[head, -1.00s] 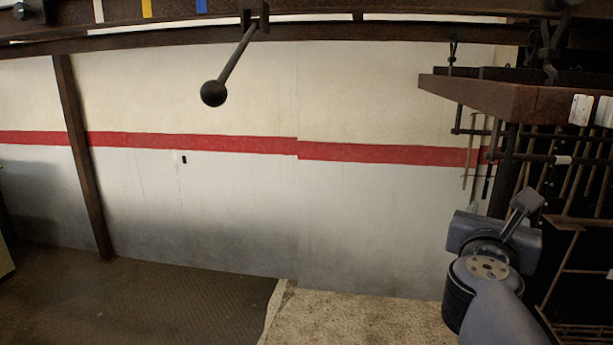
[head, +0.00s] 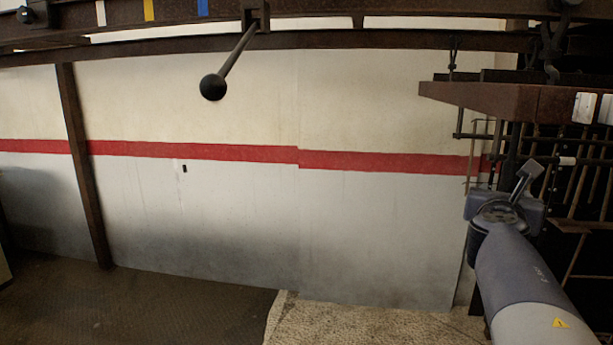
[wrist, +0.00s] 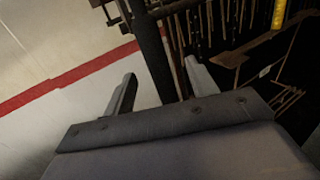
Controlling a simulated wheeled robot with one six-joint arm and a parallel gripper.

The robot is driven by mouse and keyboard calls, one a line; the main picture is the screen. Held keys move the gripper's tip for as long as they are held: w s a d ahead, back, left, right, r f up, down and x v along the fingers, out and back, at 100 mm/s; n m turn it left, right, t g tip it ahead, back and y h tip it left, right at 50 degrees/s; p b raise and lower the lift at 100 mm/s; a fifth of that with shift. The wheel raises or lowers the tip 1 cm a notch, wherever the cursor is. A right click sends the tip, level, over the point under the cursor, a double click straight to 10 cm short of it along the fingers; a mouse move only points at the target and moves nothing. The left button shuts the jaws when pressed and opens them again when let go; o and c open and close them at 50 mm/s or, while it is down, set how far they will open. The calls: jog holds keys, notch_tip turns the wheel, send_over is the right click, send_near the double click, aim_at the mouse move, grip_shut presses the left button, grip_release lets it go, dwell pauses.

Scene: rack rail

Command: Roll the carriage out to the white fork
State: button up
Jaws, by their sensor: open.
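A dark rail (head: 330,38) runs across the top of the head view. A dark bracket (head: 255,14), which looks like the carriage, sits on it, with a slanting rod (head: 238,52) ending in a black ball (head: 213,87) hanging below. White (head: 100,13), yellow (head: 149,10) and blue (head: 202,8) strips mark the rail to the left of the bracket; I cannot make out a fork shape at the white one. My gripper (head: 527,180) is low at the right, well apart from the ball. In the wrist view my gripper (wrist: 160,76) is open and empty, with a dark post beyond its fingers.
A rusty beam (head: 480,97) with white blocks (head: 585,107) juts in at the upper right, above my gripper. A dark rack with rods (head: 590,185) stands behind at the right. A brown post (head: 85,165) stands at the left. The wall's middle is clear.

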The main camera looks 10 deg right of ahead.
jog(key=shift+x, duration=1.25)
grip_shut()
